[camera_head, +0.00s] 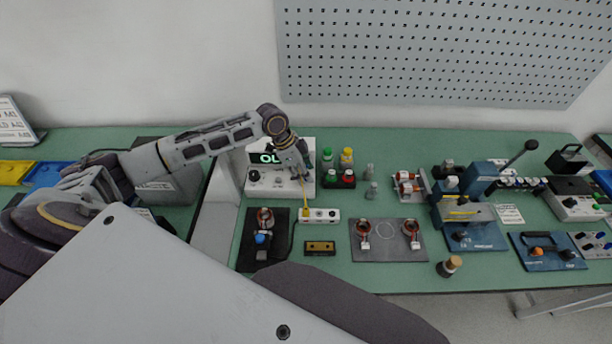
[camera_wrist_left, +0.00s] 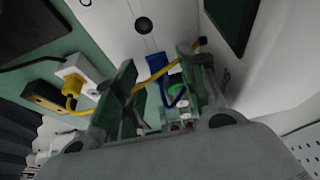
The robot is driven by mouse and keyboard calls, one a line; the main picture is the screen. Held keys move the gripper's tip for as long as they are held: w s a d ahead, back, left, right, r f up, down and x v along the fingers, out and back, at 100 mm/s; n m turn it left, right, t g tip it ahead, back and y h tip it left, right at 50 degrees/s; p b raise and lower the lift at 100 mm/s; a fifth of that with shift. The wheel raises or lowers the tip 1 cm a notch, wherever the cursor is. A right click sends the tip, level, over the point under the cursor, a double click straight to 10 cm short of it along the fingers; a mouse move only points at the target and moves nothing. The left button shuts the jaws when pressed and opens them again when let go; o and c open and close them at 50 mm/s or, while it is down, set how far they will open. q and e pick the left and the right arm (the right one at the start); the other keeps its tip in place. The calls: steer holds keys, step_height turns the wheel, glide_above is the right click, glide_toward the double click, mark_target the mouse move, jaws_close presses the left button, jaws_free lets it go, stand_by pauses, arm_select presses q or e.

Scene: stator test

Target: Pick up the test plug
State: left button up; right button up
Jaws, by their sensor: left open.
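A white socket strip (camera_head: 325,215) lies on the green bench, with a yellow plug (camera_head: 306,214) at its left end. The strip (camera_wrist_left: 84,72) and the yellow plug (camera_wrist_left: 72,86) also show at the left in the left wrist view. I cannot tell which is the test plug. My left gripper (camera_head: 304,176) is open in front of the white tester (camera_head: 270,182); its fingers (camera_wrist_left: 160,75) appear apart around the leads. My right gripper is not seen.
A dark mat with a copper-wound part (camera_head: 265,217) lies in front, beside a small yellow-black box (camera_head: 320,247). A grey mat (camera_head: 388,252) and a blue press (camera_head: 476,182) are further right.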

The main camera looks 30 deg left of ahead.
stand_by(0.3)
arm_select(q)
jaws_close()
steer(key=shift+r, duration=0.15)
step_height(320, 180, up, 10)
stand_by(0.9)
stand_by(0.4)
steer(key=shift+p, duration=0.55)
